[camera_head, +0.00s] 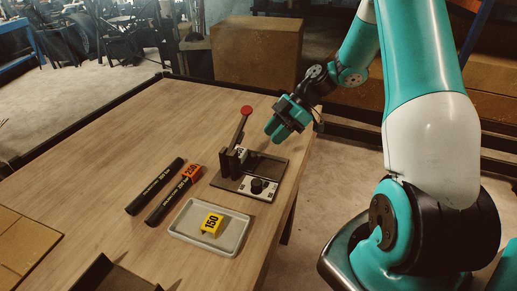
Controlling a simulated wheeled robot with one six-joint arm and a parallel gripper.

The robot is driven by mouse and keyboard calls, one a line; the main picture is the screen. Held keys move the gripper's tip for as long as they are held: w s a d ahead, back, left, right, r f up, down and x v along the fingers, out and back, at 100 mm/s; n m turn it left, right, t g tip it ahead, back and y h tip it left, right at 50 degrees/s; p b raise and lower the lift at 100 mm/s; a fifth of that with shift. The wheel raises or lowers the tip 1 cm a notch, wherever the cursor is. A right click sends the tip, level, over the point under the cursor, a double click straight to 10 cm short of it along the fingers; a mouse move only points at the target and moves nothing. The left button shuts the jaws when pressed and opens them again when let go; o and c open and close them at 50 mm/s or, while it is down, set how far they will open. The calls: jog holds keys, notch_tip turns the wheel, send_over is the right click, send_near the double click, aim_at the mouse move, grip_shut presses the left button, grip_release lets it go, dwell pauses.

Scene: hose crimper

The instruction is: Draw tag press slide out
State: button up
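The tag press (232,184) stands on the wooden table near its right edge. It has a dark base, an upright block and a lever with a red knob (246,110) that points up. A light plate with a black round knob (257,186), which looks like the slide, lies at the near right part of the base. How far it is drawn out cannot be told. My gripper (279,129) is in the air above and to the right of the press, apart from it, with teal fingers pointing down-left. Its finger gap is unclear, and I see nothing held.
A grey tray (184,237) holding a yellow "150" tag (212,224) is in front of the press. Two black hoses (155,187) lie to the left, one with an orange "250" tag (192,172). Cardboard lies at the near left. The table's far left is clear.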

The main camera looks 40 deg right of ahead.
jog(key=shift+p+x, duration=0.7)
jog(key=shift+x, duration=2.7)
jog(key=shift+s, duration=0.1)
grip_shut()
